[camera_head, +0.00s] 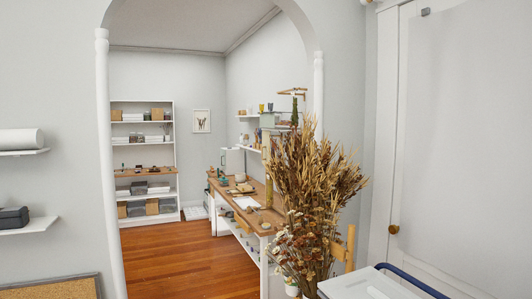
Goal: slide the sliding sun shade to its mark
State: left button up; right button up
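I cannot pick out a sliding sun shade or its mark for certain in the head view. A large plain pale panel (465,130) fills the right side, with a small grey fitting (425,12) at its top left; I cannot tell whether it is the shade or part of a door. Neither of my grippers is in view.
An archway (103,150) opens onto a room with a wooden floor (180,262), a white shelf unit (174,150) and a long workbench (268,229). Dried flowers (310,185) stand at the arch's right side. A white-topped object (350,288) and blue rail (412,281) are at bottom right.

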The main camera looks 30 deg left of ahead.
aim_at(265, 134)
jog(key=i+j, duration=0.1)
jog(key=j, duration=0.6)
jog(key=i+j, duration=0.1)
jog(key=j, duration=0.6)
jog(key=i+j, duration=0.1)
jog(key=j, duration=0.6)
jog(key=i+j, duration=0.35)
jog(key=i+j+z, duration=0.1)
jog(key=i+j, duration=0.55)
jog(key=j, duration=0.25)
jog(key=i+j+z, duration=0.15)
jog(key=i+j, duration=0.55)
jog(key=i+j+z, duration=0.1)
jog(key=i+j, duration=0.25)
jog(key=j, duration=0.2)
jog(key=i+j, duration=0.35)
jog(key=j, duration=0.15)
jog(key=i+j, duration=0.35)
jog(key=j+z, duration=0.05)
jog(key=j, duration=0.05)
